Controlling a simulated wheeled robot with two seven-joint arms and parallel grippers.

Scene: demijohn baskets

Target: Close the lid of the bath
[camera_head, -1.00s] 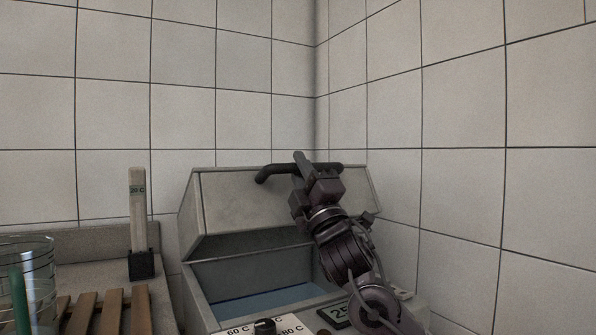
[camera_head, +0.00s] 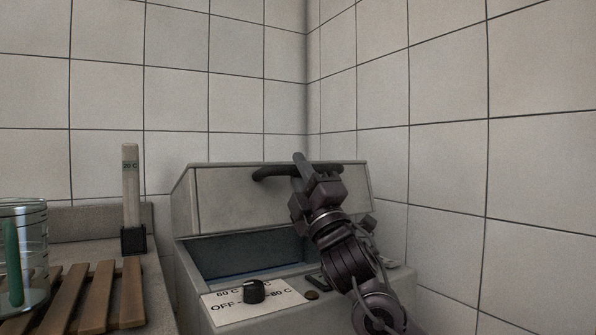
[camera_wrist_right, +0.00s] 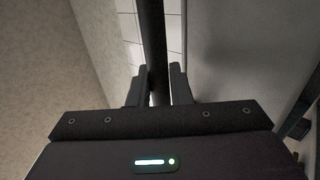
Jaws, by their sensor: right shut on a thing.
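The bath (camera_head: 188,281) is a grey box in the middle of the head view, with a dark blue inside showing through the gap at its front. Its grey lid (camera_head: 235,205) is partly open and tilted over the basin. A black bar handle (camera_head: 272,173) runs along the lid's upper front. My right gripper (camera_head: 303,172) is shut on the handle near its middle. In the right wrist view the dark handle bar (camera_wrist_right: 152,40) stands between the two fingers (camera_wrist_right: 157,85). My left gripper is not in view.
A control panel with a black knob (camera_head: 254,291) is on the bath's front top. To the left are a thermometer in a black stand (camera_head: 132,200), a wooden slatted rack (camera_head: 95,297) and a glass beaker (camera_head: 35,250). Tiled walls close off the back and right.

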